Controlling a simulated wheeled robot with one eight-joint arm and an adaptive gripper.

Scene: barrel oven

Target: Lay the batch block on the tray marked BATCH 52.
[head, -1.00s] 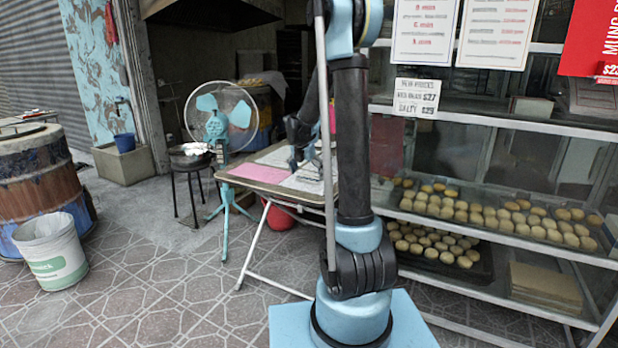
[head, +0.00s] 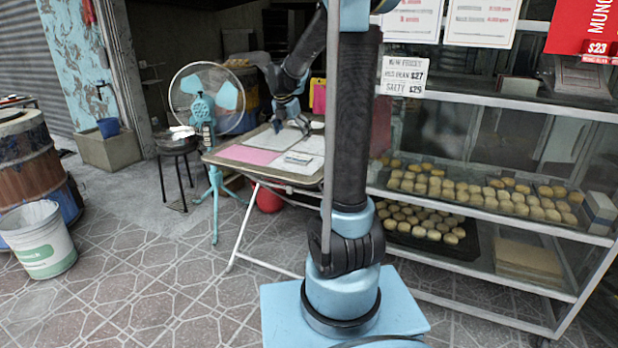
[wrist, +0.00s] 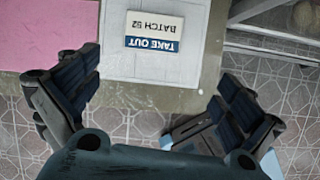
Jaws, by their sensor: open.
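A small white block (wrist: 153,33) with a blue band reads TAKE OUT and BATCH 52, upside down in the wrist view. It lies on a pale sheet on the folding table and seems to be the small white piece (head: 299,158) near the table's front right in the head view. My gripper (wrist: 155,95) is open and empty, its fingers apart above the table's edge, with the block beyond the fingertips. In the head view my gripper (head: 290,122) is over the table's far right. Bun trays (head: 484,206) sit on the rack; I cannot read a batch mark on them.
The folding table (head: 228,158) also bears a pink sheet (head: 248,154). A fan (head: 203,105) stands left of it. A metal rack (head: 500,280) with glass stands on the right.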

